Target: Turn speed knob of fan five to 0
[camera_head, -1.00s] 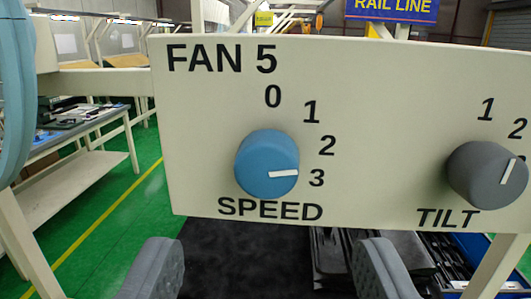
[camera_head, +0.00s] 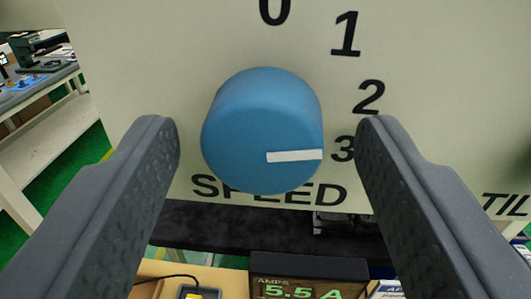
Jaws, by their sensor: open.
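The blue speed knob (camera_head: 262,125) of fan five sits on the cream panel (camera_head: 420,60). Its white pointer line (camera_head: 295,156) points right, at the number 3. The numbers 0, 1, 2 and 3 run from above the knob round its right side. The word SPEED below is partly covered by the knob. My gripper (camera_head: 268,135) is open, with one dark finger on each side of the knob. Gaps show between the fingers and the knob in the picture. The right finger stands close to the printed 3. I cannot tell the depth between fingertips and knob.
Part of the word TILT (camera_head: 508,204) shows at the right edge; its knob is out of view. Below the panel is a dark display (camera_head: 308,278) reading 5.5 A. A workbench (camera_head: 45,130) stands behind at the left.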

